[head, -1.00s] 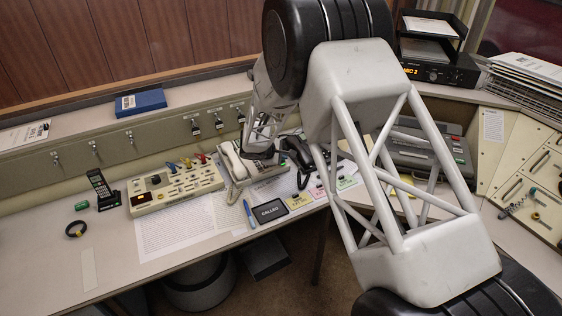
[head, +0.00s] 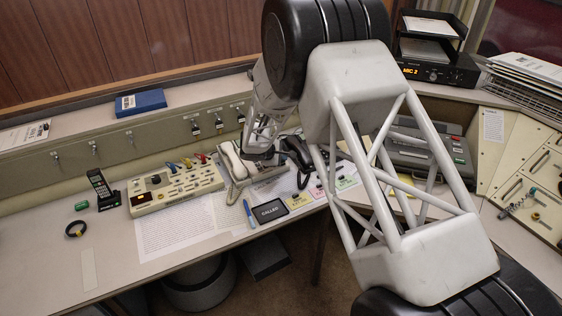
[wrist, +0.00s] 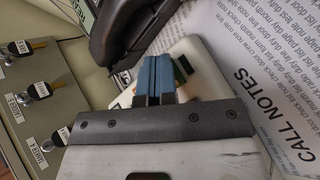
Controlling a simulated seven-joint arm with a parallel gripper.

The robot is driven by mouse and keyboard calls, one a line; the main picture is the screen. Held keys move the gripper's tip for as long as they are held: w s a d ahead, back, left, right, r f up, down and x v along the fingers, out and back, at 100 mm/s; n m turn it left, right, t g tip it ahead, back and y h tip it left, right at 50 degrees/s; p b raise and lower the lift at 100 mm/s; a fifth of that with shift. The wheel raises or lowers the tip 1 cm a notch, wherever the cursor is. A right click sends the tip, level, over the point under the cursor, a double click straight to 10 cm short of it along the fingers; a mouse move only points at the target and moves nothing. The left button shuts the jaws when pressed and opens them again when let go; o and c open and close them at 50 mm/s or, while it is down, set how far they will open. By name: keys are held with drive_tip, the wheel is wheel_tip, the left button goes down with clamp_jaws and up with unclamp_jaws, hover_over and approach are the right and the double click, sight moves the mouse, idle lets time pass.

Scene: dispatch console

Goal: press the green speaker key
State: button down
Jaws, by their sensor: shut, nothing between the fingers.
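The pale desk phone (head: 252,172) stands mid-desk, its cream handset (head: 231,160) on its left side. In the head view my gripper (head: 259,154) is low over the phone's right part, and my arm hides some of the phone. In the wrist view my gripper (wrist: 155,62) has its blue fingertips together and empty, over the pale phone body (wrist: 205,78). A small dark green patch (wrist: 180,73) shows just right of the fingertips. I cannot tell whether it is the speaker key, or whether the fingers touch anything; they cover part of the phone.
A black handset (wrist: 117,32) lies close beyond the fingers. Key switches (wrist: 38,90) line the panel at the wrist view's left. The call notes sheet (wrist: 270,60) lies flat at right. A cream button console (head: 175,188) stands left of the phone.

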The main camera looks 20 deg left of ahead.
drive_tip(key=shift+r, duration=0.2)
drive_tip(key=shift+s+d+r, duration=0.1)
drive_tip(key=shift+r, duration=0.4)
drive_tip(key=shift+s+d+r, duration=0.15)
drive_tip(key=shift+r, duration=1.1)
drive_tip(key=shift+s+d+r, duration=0.1)
drive_tip(key=shift+d+r, duration=0.05)
drive_tip(key=shift+r, duration=1.05)
